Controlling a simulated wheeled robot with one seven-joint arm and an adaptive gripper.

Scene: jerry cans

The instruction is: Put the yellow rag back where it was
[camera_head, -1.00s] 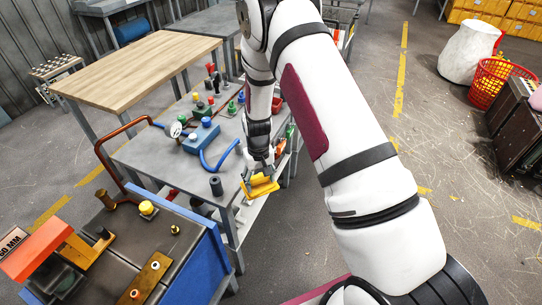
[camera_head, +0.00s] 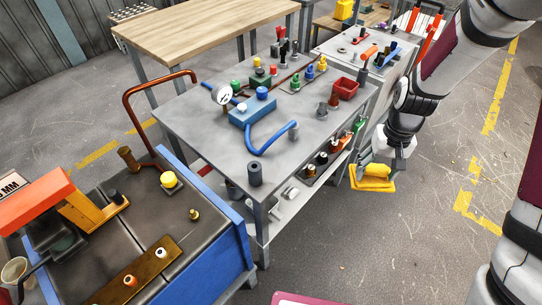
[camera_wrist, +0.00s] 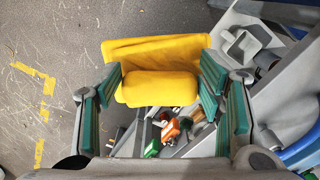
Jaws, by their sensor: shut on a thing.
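The yellow rag (camera_head: 373,178) is folded and held in my gripper (camera_head: 378,168), beside the right side of the grey metal table (camera_head: 205,97) and above the floor. In the wrist view the rag (camera_wrist: 160,88) lies between the green-padded fingers of my gripper (camera_wrist: 160,92). The fingers stand on both sides of it, and part of the rag sticks out beyond them. The table top is above the level of the rag, and its lower shelf (camera_head: 270,222) lies to the left of it.
Several small items lie on the lower shelf. A blue cart (camera_head: 225,255) stands front left. The floor right of the table is clear.

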